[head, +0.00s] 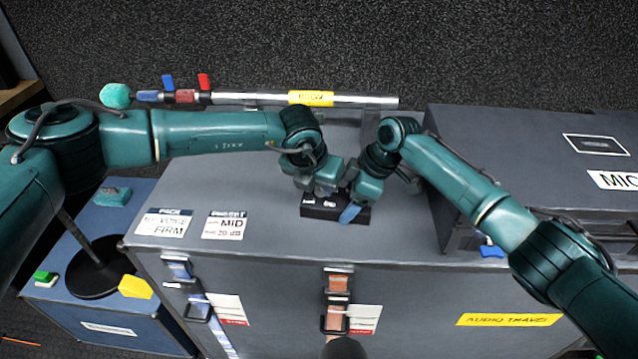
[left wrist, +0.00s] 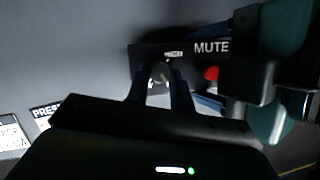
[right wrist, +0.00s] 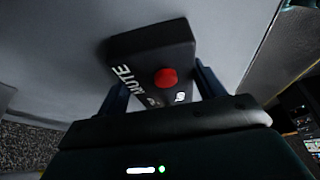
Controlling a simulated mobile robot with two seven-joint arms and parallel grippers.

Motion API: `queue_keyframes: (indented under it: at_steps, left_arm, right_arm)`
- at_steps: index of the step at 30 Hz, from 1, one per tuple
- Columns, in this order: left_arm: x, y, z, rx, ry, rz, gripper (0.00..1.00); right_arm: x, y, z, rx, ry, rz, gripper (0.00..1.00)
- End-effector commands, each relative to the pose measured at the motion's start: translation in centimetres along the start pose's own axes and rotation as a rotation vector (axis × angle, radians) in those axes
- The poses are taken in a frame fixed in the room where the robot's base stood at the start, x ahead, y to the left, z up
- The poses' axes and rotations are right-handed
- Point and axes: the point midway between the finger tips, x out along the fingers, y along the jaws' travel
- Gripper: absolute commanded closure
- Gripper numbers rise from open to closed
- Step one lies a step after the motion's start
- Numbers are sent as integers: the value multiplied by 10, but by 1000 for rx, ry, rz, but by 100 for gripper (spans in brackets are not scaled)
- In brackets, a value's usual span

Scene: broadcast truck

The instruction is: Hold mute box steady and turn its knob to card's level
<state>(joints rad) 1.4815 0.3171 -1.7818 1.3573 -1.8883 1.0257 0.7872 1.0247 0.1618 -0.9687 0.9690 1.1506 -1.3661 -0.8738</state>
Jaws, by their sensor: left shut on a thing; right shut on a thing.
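The black mute box (head: 322,211) sits on the grey case top, with white MUTE lettering and a red button (right wrist: 166,78) in the right wrist view. My right gripper (head: 357,197) is shut across the box's sides. My left gripper (head: 318,184) is shut on the small round knob (left wrist: 160,71), seen between its fingers in the left wrist view. The knob's pointer and scale are mostly hidden by the fingers. A white card (head: 226,226) reading MID lies on the case top left of the box. A second card (head: 165,222), reading FIRM, lies beside it.
A boom pole (head: 350,100) with coloured clips lies along the back. A raised dark case (head: 530,160) stands at the right. Latches (head: 338,300) and tags hang on the front face. A blue case (head: 110,310) stands lower left.

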Motion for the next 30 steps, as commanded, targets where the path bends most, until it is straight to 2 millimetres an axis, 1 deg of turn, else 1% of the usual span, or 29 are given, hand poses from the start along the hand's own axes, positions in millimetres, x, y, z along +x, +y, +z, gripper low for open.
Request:
queue_keyframes:
  at_steps: [2, 3, 11, 17, 20, 23, 26, 30]
  left_arm:
    - [0, 1, 0, 0, 0, 1, 100]
    - [0, 1, 0, 0, 0, 1, 76]
    - [0, 0, 0, 1, 0, 0, 55]
    - [0, 0, 0, 1, 0, 0, 55]
    - [-4, 0, 0, 1, -1, -1, 55]
    - [-15, 0, 1, 1, -1, -1, 55]
    - [-34, 0, 1, 3, -3, -1, 55]
    - [-65, 1, 0, 2, -3, -1, 55]
  right_arm:
    - [0, 0, 0, 0, 1, 0, 63]
    - [0, 0, 0, 0, 1, 0, 63]
    - [0, 0, 0, 0, 1, 0, 63]
    - [0, 0, 0, 0, 1, 0, 63]
    - [0, 0, 0, 0, 1, 0, 63]
    - [0, 0, 0, 0, 1, 0, 63]
    - [0, 0, 0, 0, 1, 0, 63]
    - [0, 0, 0, 0, 1, 0, 63]
